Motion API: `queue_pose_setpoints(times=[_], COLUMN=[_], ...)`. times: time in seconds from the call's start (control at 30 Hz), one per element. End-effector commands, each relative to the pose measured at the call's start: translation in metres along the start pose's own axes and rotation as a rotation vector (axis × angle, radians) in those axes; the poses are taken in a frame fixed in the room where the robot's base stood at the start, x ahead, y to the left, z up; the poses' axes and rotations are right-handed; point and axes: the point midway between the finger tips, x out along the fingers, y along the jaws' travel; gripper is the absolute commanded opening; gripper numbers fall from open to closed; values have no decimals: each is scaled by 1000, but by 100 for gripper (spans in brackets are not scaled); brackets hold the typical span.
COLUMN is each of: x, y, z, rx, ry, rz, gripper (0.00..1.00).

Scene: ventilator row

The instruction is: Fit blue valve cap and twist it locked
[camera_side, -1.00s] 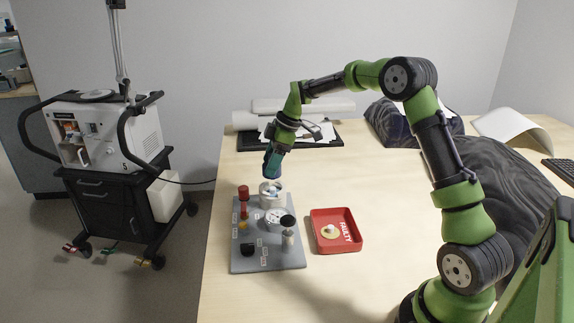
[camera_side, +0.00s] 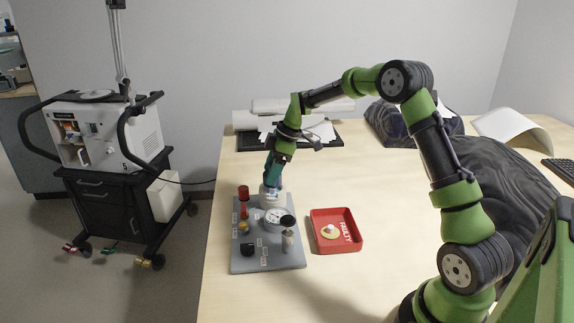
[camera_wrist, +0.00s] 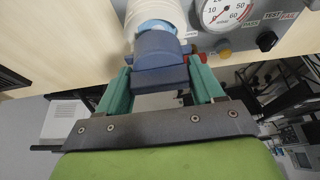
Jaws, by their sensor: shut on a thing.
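My gripper (camera_side: 272,181) points down over the back of the grey panel (camera_side: 240,262). In the wrist view its two green fingers (camera_wrist: 161,74) are shut on the dark blue valve cap (camera_wrist: 158,46), one on each side. The cap is at the end of a white cylindrical port (camera_wrist: 153,12), with a light blue band (camera_wrist: 155,26) showing between them. The white port (camera_side: 270,201) stands upright on the panel in the side view. The fingers mostly hide the cap there, and I cannot tell whether it is fully seated.
A red tray (camera_side: 318,243) marked FAULTY holds a pale yellow disc (camera_side: 330,232). Bare table lies right of the tray.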

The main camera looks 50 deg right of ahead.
Motion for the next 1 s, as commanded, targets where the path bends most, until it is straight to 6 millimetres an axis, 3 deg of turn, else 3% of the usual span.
queue_pose_setpoints(times=[1.0], x=[7], y=[0], z=[3], rx=[0], ry=[0], rz=[0], gripper=[37])
